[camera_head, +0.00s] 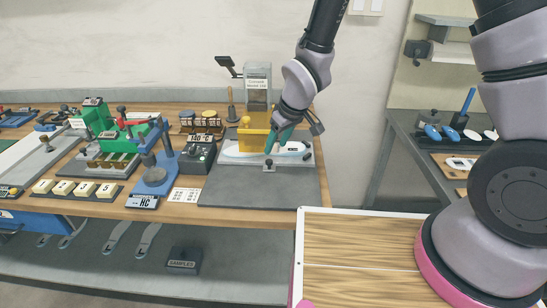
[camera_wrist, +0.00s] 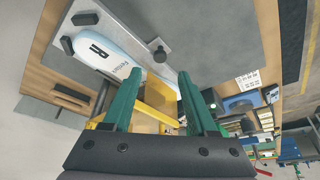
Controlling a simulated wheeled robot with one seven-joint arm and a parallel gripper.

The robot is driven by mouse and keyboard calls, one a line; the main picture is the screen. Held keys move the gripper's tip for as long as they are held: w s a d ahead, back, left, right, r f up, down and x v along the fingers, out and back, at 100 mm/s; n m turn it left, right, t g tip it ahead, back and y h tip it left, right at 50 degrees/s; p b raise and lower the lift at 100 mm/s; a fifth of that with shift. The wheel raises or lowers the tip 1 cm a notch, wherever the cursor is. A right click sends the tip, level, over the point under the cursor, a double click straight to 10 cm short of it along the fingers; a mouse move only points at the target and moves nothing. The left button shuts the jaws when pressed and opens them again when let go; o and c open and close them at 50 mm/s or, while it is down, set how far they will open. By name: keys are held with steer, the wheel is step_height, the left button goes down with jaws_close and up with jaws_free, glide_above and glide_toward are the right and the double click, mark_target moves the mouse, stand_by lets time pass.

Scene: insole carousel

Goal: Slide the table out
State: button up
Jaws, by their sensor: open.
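A grey sliding table (camera_head: 230,163) stands at the right end of the wooden bench, below a yellow press block (camera_head: 253,137). A small dark knob (camera_head: 269,163) stands at the table's front edge, and the wrist view shows several dark knobs around the insole. My gripper (camera_wrist: 158,76) has green fingers, spread apart, pointing down over the table by the yellow block. Nothing shows held between them. Contact with a knob cannot be told.
A dark grey mat (camera_head: 255,192) lies clear in front of the table. To the left stand a 140°C control box (camera_head: 197,155), a blue hand press (camera_head: 156,170) and a printed card (camera_head: 184,195). A light wooden top (camera_head: 350,240) is at lower right. A grey side bench (camera_head: 410,140) stands behind right.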

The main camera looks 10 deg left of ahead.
mark_target(269, 160)
steer(key=x, duration=0.7)
jaws_close()
stand_by(1.3)
